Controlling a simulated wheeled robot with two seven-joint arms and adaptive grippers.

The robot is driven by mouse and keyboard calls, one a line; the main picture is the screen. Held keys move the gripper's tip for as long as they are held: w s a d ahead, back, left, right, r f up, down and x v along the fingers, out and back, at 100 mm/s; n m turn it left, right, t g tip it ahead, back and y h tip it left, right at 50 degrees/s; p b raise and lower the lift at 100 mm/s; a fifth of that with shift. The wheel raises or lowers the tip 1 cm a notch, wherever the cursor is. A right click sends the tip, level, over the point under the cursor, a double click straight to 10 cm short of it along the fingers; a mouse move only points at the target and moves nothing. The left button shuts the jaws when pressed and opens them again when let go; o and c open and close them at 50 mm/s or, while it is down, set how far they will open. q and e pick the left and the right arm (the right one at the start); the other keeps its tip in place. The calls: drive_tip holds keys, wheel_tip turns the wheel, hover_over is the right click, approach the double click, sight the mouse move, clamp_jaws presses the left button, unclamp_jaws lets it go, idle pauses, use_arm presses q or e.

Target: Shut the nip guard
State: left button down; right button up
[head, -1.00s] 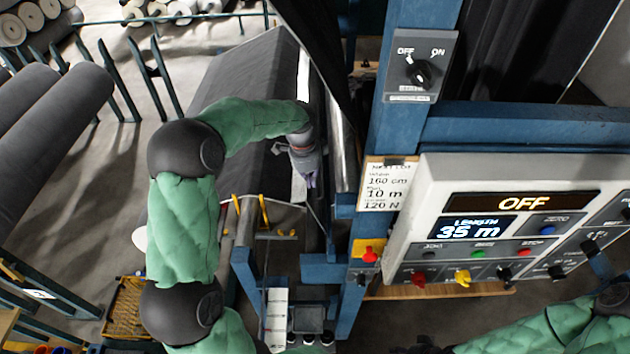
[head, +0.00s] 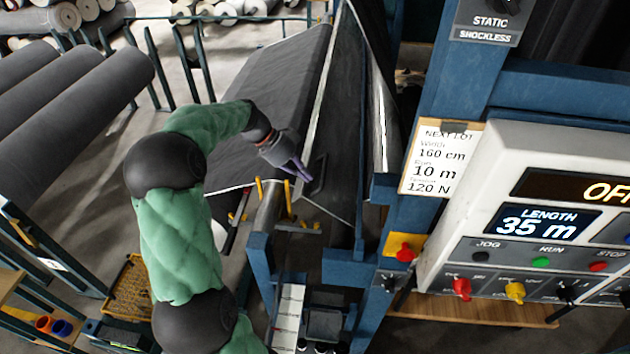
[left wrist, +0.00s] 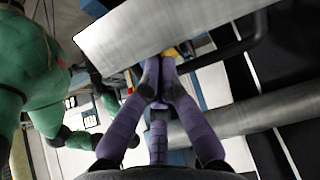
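The dark panel with a pale edge (head: 335,115), which looks like the nip guard, stands tilted beside the shiny steel roll (head: 383,125) in the head view. A black handle (head: 319,174) sits low on it. My left gripper (head: 304,174) points at this handle from the left, its purple fingertips close to it. In the left wrist view the fingertips (left wrist: 158,76) are drawn together with nothing seen between them. A black bar handle (left wrist: 250,42) lies just beyond, to their right; contact cannot be told. My right gripper is out of view.
A blue post and the control panel (head: 505,165), reading OFF and 35 m, stand right of the guard. A red knob on a yellow plate (head: 404,248) is on the frame. Grey rolls (head: 75,100) lie at left. Yellow brackets (head: 288,200) sit below my left gripper.

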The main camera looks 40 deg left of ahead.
use_arm(q)
drive_tip(key=s+a+f+t+h+b, duration=0.2)
drive_tip(key=s+a+f+h+b, duration=0.1)
drive_tip(key=f+b, duration=0.9)
drive_tip(key=a+h+b, duration=0.1)
drive_tip(key=a+b, duration=0.1)
drive_tip(key=b, duration=0.2)
drive_tip(key=shift+f, duration=0.4)
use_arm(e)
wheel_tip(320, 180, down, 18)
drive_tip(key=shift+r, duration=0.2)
use_arm(q)
drive_tip(key=shift+s+f, duration=0.15)
drive_tip(key=shift+f, duration=0.05)
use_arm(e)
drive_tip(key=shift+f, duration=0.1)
